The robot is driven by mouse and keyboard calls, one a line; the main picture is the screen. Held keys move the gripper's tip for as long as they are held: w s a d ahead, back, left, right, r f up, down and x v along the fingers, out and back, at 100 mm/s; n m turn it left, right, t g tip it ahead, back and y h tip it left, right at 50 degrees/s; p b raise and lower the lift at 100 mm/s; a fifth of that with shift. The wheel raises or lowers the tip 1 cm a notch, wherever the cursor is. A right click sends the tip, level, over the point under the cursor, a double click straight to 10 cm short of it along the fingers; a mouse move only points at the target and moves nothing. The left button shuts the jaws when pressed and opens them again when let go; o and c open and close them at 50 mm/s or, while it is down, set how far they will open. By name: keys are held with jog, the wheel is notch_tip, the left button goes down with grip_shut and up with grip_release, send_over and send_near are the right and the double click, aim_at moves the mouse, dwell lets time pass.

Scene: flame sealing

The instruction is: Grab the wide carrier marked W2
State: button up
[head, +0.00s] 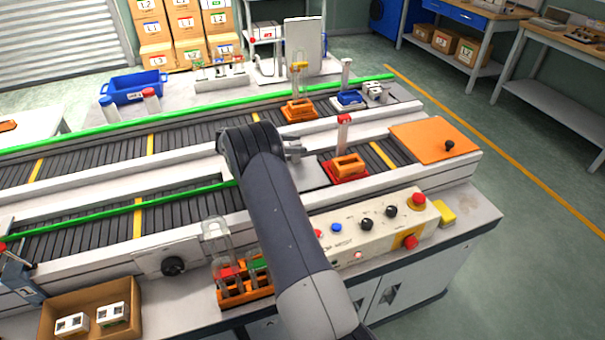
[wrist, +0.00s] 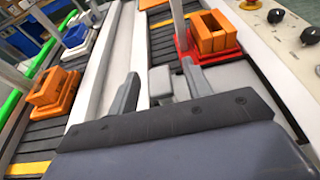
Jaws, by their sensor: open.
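No W2 mark is readable in either view, so I cannot tell which carrier bears it. An orange block-shaped carrier on a red base (head: 347,168) sits on the near conveyor; it also shows in the wrist view (wrist: 212,33), ahead and to the right of my gripper. An orange carrier (head: 298,109) sits on the far conveyor, seen at the left of the wrist view (wrist: 52,90). A blue and white carrier (head: 348,99) is farther right on it. My gripper (wrist: 160,88) is open and empty, above the conveyor, left of the red-based carrier; its fingers are partly hidden in the head view (head: 294,149).
A red-capped post (head: 343,132) stands beside the red-based carrier. An orange plate (head: 434,140) covers the near conveyor's right end. A control panel (head: 372,228) and a rack with a clear tube (head: 216,240) line the front. A cardboard box (head: 132,300) holds white pieces.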

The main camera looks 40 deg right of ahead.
jog(key=shift+x, duration=1.15)
jog(key=shift+c, duration=0.5)
grip_shut()
jog(key=shift+r, duration=0.15)
